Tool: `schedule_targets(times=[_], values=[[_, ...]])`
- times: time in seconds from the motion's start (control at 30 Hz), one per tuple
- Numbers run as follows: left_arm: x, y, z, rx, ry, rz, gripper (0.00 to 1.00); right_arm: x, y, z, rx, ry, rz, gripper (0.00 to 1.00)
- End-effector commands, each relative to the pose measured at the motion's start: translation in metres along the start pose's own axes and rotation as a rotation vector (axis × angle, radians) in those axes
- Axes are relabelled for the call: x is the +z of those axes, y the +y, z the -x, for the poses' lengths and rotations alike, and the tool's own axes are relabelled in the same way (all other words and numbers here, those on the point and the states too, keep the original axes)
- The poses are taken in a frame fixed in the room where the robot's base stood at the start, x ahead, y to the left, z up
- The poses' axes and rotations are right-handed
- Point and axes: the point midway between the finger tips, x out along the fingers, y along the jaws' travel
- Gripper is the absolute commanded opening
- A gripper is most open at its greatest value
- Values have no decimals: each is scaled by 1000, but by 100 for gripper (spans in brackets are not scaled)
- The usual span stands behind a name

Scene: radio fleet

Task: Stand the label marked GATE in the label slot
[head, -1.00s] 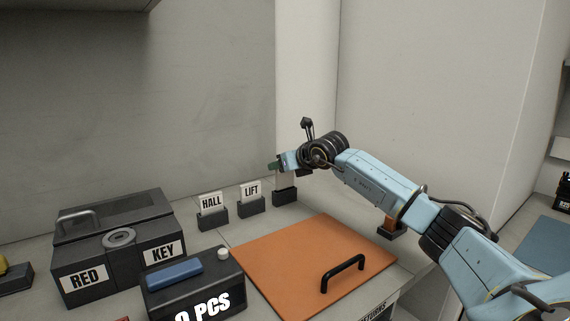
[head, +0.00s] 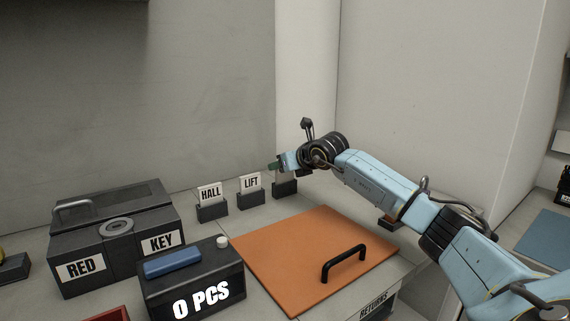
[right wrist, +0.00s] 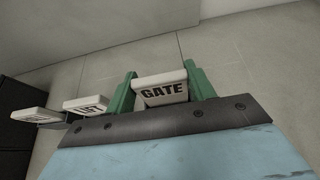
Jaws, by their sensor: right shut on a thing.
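The label marked GATE (right wrist: 163,91) is white with black letters. In the right wrist view it sits between the green fingers of my right gripper (right wrist: 161,86), which is shut on it. In the head view, my right gripper (head: 274,167) is just above a small dark label slot (head: 285,189), right of the LIFT label. The label is largely hidden by the gripper there, and I cannot tell whether its foot is inside the slot. My left gripper is not in view.
The HALL label (head: 210,192) and LIFT label (head: 250,183) stand in dark holders to the left. An orange panel (head: 300,245) with a black handle lies in front. A dark box marked RED and KEY (head: 122,247) and a 0 PCS counter (head: 195,285) stand at left.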

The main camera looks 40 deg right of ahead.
Motion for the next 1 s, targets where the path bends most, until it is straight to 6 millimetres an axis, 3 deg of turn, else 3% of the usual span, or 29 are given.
schedule_targets(times=[0.7, 0.73, 0.9, 1.0], values=[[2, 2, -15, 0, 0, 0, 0, -17, 0, -8, 0, 0, 0, 32], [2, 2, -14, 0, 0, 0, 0, -16, 0, -8, 0, -1, 0, 56], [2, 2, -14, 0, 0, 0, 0, -16, 0, -8, 0, -1, 0, 79], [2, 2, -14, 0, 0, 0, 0, -16, 0, -8, 0, -1, 0, 79]])
